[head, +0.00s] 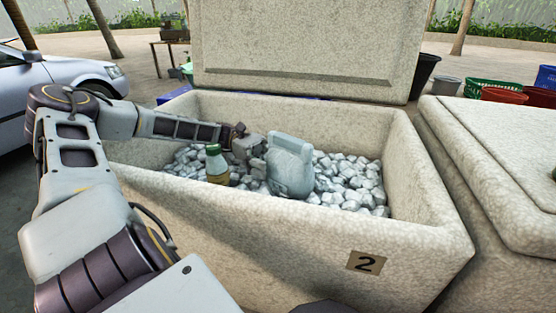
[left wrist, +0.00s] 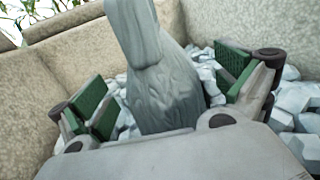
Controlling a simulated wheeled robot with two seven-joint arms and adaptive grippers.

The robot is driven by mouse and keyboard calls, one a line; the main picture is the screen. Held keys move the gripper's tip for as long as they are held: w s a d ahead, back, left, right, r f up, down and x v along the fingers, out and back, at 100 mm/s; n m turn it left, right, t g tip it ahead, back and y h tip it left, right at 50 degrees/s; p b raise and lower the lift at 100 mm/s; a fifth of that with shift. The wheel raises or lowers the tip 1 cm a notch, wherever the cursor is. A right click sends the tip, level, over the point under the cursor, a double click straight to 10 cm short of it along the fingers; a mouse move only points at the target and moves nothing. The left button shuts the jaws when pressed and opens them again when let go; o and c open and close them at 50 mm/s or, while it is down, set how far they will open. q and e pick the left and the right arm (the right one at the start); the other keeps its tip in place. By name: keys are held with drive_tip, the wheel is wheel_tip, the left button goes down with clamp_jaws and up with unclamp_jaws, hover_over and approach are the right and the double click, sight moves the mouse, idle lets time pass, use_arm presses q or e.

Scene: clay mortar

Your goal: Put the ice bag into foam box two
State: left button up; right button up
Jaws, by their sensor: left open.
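The ice bag (head: 291,168) is a pale blue-grey bag with a handle-like top. It stands upright on the ice inside foam box two (head: 300,225), which is marked "2" on its front. My left gripper (head: 252,150) is inside the box, at the left side of the bag and partly hidden by it. In the left wrist view the bag (left wrist: 160,85) stands between the green-padded fingers of my open gripper (left wrist: 165,95), with gaps visible on both sides. My right gripper is not in view.
The box's lid (head: 305,40) stands raised behind. Another closed foam box (head: 505,180) is at the right. Free ice (head: 350,182) lies right of the bag.

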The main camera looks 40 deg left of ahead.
use_arm(q)
drive_tip(key=shift+r, duration=0.15)
drive_tip(key=a, duration=0.2)
drive_tip(key=a+p, duration=0.1)
drive_tip(key=a, duration=0.4)
drive_tip(key=shift+s+a+p, duration=0.2)
drive_tip(key=shift+s+p, duration=0.15)
drive_tip(key=shift+s, duration=0.05)
idle(0.7)
